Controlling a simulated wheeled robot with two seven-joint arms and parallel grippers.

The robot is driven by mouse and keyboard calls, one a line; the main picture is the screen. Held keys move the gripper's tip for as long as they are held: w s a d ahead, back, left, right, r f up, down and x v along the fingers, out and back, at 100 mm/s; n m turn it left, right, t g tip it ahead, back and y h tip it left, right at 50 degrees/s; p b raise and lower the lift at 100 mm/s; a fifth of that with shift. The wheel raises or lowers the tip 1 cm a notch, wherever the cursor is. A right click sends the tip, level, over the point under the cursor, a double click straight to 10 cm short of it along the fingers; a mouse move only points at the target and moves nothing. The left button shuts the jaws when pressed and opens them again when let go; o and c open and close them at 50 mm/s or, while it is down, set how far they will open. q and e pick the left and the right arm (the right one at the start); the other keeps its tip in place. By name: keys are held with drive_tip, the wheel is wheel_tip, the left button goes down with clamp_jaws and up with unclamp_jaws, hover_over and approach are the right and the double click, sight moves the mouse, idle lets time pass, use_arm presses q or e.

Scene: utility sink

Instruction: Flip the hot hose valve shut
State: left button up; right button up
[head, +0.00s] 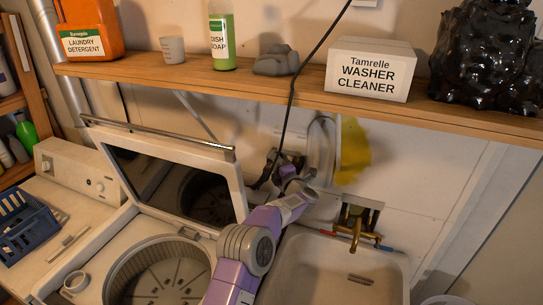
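My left arm reaches up from the bottom centre, past the raised washer lid, to the wall below the shelf. My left gripper (283,172) is at the dark recess in the wall where the hoses meet. It is small and dark here, so I cannot tell whether its fingers are open or shut. The hot hose valve cannot be made out clearly; the gripper and the dark fittings around it cover that spot. A black cord (303,68) hangs down over the shelf to this place. My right gripper is not in view.
A wooden shelf (230,85) with bottles and a washer cleaner box (371,68) runs above the arm. The open washer lid (180,165) stands left of it. The sink (330,280) and its brass faucet (357,222) are at right. A grey hose (321,150) loops beside the gripper.

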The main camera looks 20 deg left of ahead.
use_arm(q)
drive_tip(key=p+x, duration=0.1)
drive_tip(key=x, duration=0.3)
drive_tip(key=shift+w+f, duration=0.1)
drive_tip(key=shift+w, duration=0.05)
drive_tip(key=shift+w+a+f, duration=0.1)
drive_tip(key=shift+w+a, duration=0.2)
drive_tip(key=shift+w, duration=0.05)
clamp_jaws()
